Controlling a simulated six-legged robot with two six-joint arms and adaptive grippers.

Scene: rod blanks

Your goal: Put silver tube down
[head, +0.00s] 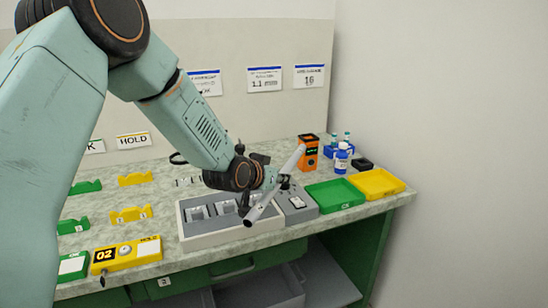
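The silver tube (292,161) is long and pale grey. It hangs tilted in the head view, its upper end to the upper right and its lower end to the lower left. My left gripper (281,183) is around the tube near its middle and looks shut on it. The fingers are small and partly hidden. The tube's lower end shows in front of the right part of a pale tray with grey wells (211,238); I cannot tell whether it touches the tray. My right gripper is not in view.
A grey device (303,214) stands right of the tray, then a green bin (336,209) and a yellow bin (378,196). Behind are an orange device (308,155) and a blue bottle (341,161). Green and yellow rests (130,216) and a yellow "02" box (126,255) stand left.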

